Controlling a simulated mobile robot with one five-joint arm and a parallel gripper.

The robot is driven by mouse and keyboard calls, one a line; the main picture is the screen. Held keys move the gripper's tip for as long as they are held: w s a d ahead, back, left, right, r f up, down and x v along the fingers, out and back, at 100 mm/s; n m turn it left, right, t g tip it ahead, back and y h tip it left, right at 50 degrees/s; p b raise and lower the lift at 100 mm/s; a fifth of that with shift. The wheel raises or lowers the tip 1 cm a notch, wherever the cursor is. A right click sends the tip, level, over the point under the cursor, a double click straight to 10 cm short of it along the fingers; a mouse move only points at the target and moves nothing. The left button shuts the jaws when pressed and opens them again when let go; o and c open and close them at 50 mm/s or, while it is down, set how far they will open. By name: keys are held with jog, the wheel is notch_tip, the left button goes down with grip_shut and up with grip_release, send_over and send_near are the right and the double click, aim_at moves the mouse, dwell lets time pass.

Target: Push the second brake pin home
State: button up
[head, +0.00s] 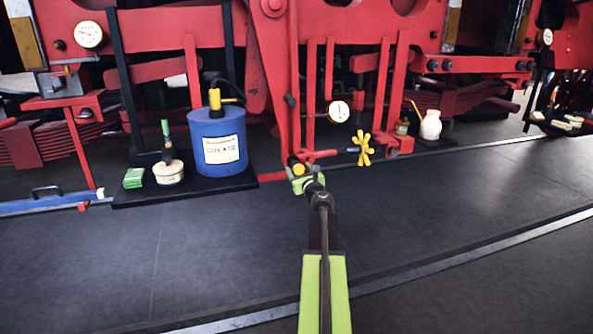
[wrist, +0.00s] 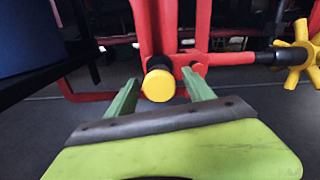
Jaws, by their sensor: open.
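A brake pin with a round yellow head (wrist: 158,85) sits at the foot of the red brake hangers. Its dark collar shows behind the yellow head. The same yellow head (head: 298,169) shows in the head view just beyond my gripper (head: 304,183). In the wrist view my gripper (wrist: 162,100) is open, with one green finger on each side of the yellow head. I cannot tell whether the fingers touch it. How far the pin goes into its hole is hidden. No other brake pin can be made out for certain.
A yellow star handwheel (head: 363,149) is right of the pin. A blue grease drum (head: 218,141) and a cream tin (head: 168,173) stand on a black tray (head: 130,199) at left. A white jug (head: 431,125) stands at right. The dark floor in front is clear.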

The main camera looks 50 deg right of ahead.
jog(key=shift+w+a, duration=0.1)
grip_shut()
dwell(0.3)
jog(key=shift+x, duration=1.5)
grip_release()
jog(key=v, duration=1.7)
jog(key=shift+s, duration=0.25)
